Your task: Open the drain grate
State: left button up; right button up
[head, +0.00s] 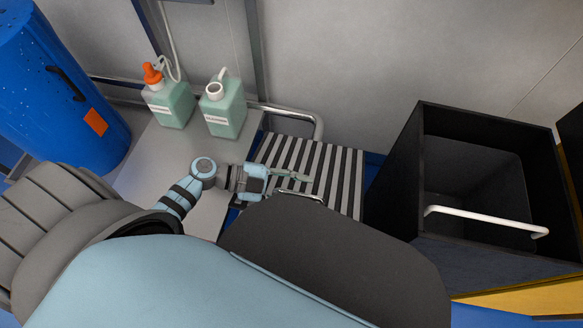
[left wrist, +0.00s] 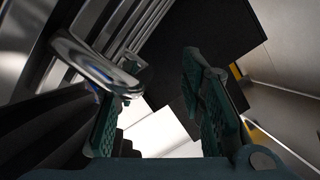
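The drain grate (head: 340,178) is a panel of pale slats and dark gaps by the wall, partly hidden by my body at its near side. A shiny metal handle (head: 308,194) shows near its front edge. In the left wrist view the curved handle (left wrist: 85,58) lies at upper left, with the slats (left wrist: 135,28) behind it. My left gripper (head: 285,184) is over the grate's left part, beside the handle. Its two fingers (left wrist: 160,105) are apart with nothing visible between them. The handle's end overlaps the left finger; I cannot tell whether they touch. My right gripper is not in view.
Two green bottles (head: 222,112) stand on a grey counter (head: 150,160) left of the grate. A blue barrel (head: 60,85) is at far left. A black open bin (head: 480,135) with a white bar handle (head: 485,218) stands at right. A pipe runs along the wall.

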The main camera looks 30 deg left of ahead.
pick_arm(q)
jog(key=shift+r, duration=0.1)
jog(key=p+v, duration=0.4)
jog(key=v, duration=1.2)
jog(key=shift+s+a, duration=0.25)
jog(key=shift+s, duration=0.05)
dwell(0.8)
